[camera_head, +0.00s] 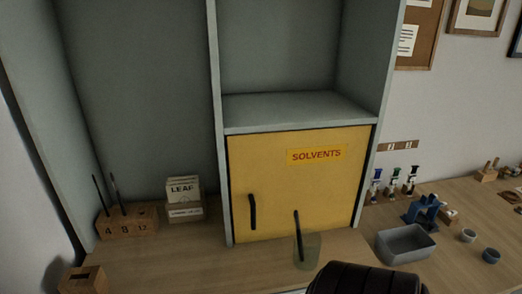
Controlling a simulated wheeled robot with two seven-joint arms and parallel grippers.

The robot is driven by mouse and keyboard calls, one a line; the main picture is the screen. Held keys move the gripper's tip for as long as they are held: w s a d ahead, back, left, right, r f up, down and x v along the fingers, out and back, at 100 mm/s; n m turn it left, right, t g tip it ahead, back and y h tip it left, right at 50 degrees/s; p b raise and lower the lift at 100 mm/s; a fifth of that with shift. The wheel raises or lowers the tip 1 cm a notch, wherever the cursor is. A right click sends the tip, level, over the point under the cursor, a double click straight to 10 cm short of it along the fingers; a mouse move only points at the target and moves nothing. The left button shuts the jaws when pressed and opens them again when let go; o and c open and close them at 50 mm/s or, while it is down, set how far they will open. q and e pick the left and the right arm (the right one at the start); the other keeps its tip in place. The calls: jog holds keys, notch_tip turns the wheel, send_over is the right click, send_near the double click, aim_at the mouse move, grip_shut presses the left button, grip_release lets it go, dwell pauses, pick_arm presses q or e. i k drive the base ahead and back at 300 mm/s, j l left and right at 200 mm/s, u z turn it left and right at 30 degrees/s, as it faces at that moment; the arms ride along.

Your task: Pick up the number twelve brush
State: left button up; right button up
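A wooden brush block (128,226) stands at the left on the bench, with the labels 4, 8 and 12 on its front. Two dark brushes stand upright in it: one (101,193) at the 4 and one (118,194) near the 8. I see no brush above the 12. Another dark stick, seemingly a brush (298,228), leans slightly in a clear greenish glass (311,249) in front of the yellow cabinet; I cannot read any number on it. Neither of my grippers shows.
A yellow SOLVENTS cabinet door (290,190) is shut, with a black handle (252,212). A LEAF box (183,197) stands left of it. A small wooden block (83,280) is at front left. A grey tray (405,244) and small bowls (468,236) are at right. A dark ribbed shape fills the bottom middle.

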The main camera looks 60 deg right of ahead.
aim_at(296, 214)
jog(key=k+z, duration=0.15)
jog(key=z, duration=2)
jog(key=i+j, duration=0.1)
jog(key=i, duration=0.3)
